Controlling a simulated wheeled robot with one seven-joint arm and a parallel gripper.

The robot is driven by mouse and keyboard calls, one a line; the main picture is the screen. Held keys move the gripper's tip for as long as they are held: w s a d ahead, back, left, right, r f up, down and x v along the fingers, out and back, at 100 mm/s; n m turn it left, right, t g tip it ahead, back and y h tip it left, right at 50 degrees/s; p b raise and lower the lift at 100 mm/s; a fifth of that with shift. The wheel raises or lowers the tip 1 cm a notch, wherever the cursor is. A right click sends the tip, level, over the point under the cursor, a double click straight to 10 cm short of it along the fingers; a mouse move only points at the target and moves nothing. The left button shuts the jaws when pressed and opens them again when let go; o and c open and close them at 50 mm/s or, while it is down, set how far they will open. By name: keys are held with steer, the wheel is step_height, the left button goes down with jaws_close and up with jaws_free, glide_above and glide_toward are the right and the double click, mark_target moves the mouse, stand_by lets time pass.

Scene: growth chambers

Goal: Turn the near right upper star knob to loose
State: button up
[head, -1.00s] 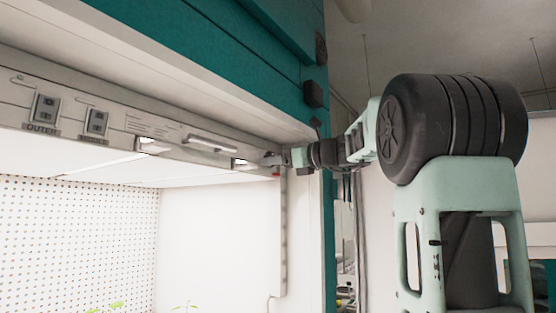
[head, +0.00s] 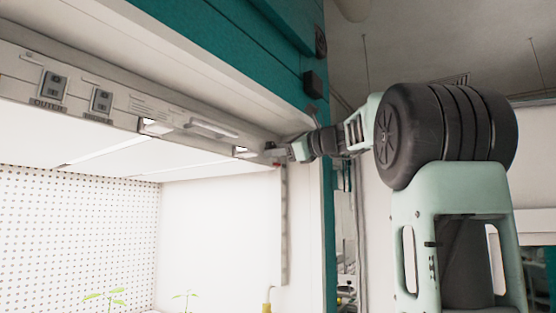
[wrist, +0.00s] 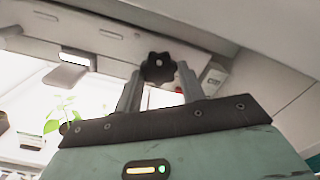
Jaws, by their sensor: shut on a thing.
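The star knob (wrist: 158,67) is black and lobed, with a pale centre, and sits near the rail of the chamber's light canopy. In the wrist view my gripper (wrist: 159,78) has its two grey fingers on either side of the knob, shut on it. In the head view my gripper (head: 277,154) is at the right end of the canopy rail (head: 175,125), by the top of a vertical slotted strip (head: 284,225). The knob itself is hidden there by the gripper or too small to make out. A small red spot (wrist: 179,91) shows beside the right finger.
Two switches (head: 53,85) and a handle bar (head: 214,128) are on the canopy rail to the left. The teal chamber frame (head: 327,215) stands close to my arm at the right. Seedlings (head: 105,296) and a yellow-topped item (head: 267,307) are below.

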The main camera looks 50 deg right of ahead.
steer(key=shift+d+r+n+b, duration=0.1)
steer(key=shift+n+b, duration=3.45)
steer(key=shift+n, duration=2.85)
steer(key=o, duration=1)
steer(key=shift+c, duration=0.2)
steer(key=s+d+b, duration=0.1)
steer(key=s+b, duration=0.1)
steer(key=s, duration=1.5)
steer(key=shift+d, duration=0.15)
